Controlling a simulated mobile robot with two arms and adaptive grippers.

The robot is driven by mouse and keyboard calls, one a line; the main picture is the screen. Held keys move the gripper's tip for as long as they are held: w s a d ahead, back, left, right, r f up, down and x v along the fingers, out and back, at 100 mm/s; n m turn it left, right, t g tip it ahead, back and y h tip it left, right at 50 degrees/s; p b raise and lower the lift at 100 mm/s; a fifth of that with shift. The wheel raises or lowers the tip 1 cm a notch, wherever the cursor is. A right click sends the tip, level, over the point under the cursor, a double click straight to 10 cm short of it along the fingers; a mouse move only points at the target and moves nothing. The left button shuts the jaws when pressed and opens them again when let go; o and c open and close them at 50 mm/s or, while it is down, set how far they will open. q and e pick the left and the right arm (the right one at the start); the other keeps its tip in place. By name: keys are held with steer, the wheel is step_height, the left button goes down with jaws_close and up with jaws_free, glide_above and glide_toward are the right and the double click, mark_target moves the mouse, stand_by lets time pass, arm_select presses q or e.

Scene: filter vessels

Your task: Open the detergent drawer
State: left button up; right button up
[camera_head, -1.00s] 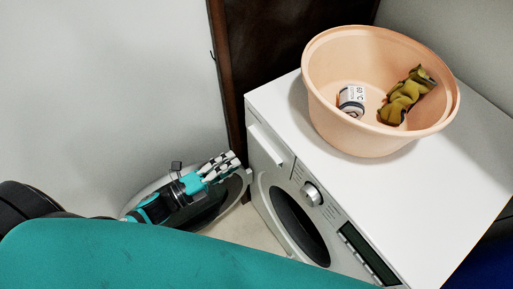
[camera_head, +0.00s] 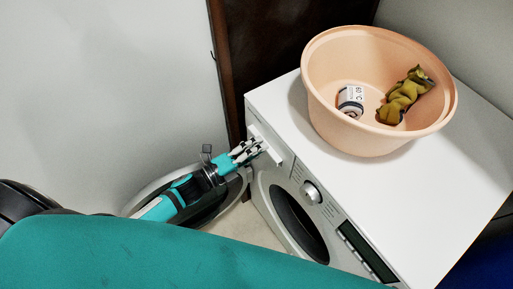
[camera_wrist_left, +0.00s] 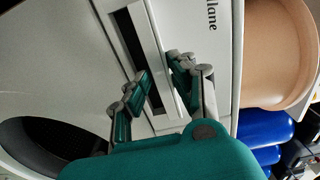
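The detergent drawer (camera_head: 287,158) is at the upper left of the white washing machine's front. It has a raised white handle bar and looks closed. My left gripper (camera_head: 258,147) is at this handle, its fingertips overlapping the handle in the head view. In the left wrist view, the gripper (camera_wrist_left: 159,66) has its fingers apart, with the pale handle bar and the dark gap beside it between them. I cannot tell whether the fingertips touch the handle. My right gripper is not in view.
A control knob (camera_head: 311,193) and the round door (camera_head: 297,223) lie close to the drawer.

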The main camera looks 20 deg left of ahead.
arm_select(q)
jaws_close()
steer(key=shift+f, duration=0.1)
steer(key=shift+s+f, duration=0.1)
steer(key=v, duration=1)
steer(key=shift+p, duration=0.45)
steer(key=shift+a+f, duration=0.1)
steer(key=shift+o, duration=1.8)
jaws_free()
steer(key=shift+o, duration=0.3)
steer(key=v, duration=1.2)
